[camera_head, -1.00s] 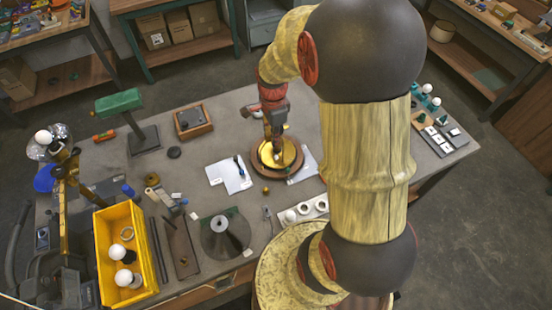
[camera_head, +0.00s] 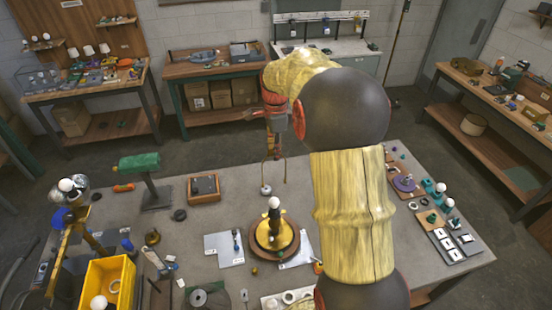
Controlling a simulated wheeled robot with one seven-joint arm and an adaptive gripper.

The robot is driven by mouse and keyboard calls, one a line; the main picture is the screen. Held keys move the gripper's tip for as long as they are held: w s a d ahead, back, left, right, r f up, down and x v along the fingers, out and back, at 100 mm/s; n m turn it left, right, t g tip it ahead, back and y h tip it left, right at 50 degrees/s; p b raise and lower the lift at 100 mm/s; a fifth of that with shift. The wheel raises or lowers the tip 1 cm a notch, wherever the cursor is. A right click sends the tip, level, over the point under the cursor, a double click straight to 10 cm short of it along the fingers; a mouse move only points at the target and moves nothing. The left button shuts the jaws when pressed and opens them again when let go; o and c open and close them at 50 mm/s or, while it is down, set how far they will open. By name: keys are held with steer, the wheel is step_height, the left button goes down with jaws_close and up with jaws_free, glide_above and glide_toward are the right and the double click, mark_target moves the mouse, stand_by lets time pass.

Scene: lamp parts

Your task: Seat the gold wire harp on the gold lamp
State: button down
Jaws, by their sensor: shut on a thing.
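The gold lamp (camera_head: 265,236) stands upright on a round wooden disc (camera_head: 291,247), with a white bulb (camera_head: 274,203) at its top. My gripper (camera_head: 274,151) is raised above and behind the lamp in the picture. It is shut on the gold wire harp (camera_head: 286,173), whose thin wire hangs below the fingers. The harp appears apart from the lamp. A small pale ball (camera_head: 266,189) shows by the harp's left leg; I cannot tell whether it is on the table behind. The exact finger contact is too small to see.
A white paper (camera_head: 222,250) lies left of the disc. A wooden box (camera_head: 204,190) and a green-topped stand (camera_head: 141,165) are farther left. A yellow bin (camera_head: 122,275) is at the front left. My arm covers the table's right middle.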

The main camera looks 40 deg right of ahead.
steer(key=shift+f+b, duration=1.5)
steer(key=shift+f, duration=1.1)
step_height(320, 180, down, 4)
steer(key=shift+r+b, duration=0.1)
steer(key=shift+b, duration=1)
steer(key=shift+f+b, duration=1)
steer(key=shift+f, duration=1.05)
steer(key=shift+f+b, duration=0.95)
steer(key=shift+f, duration=0.75)
steer(key=shift+w+f+b, duration=0.1)
steer(key=shift+f+b, duration=0.3)
steer(key=shift+f, duration=0.6)
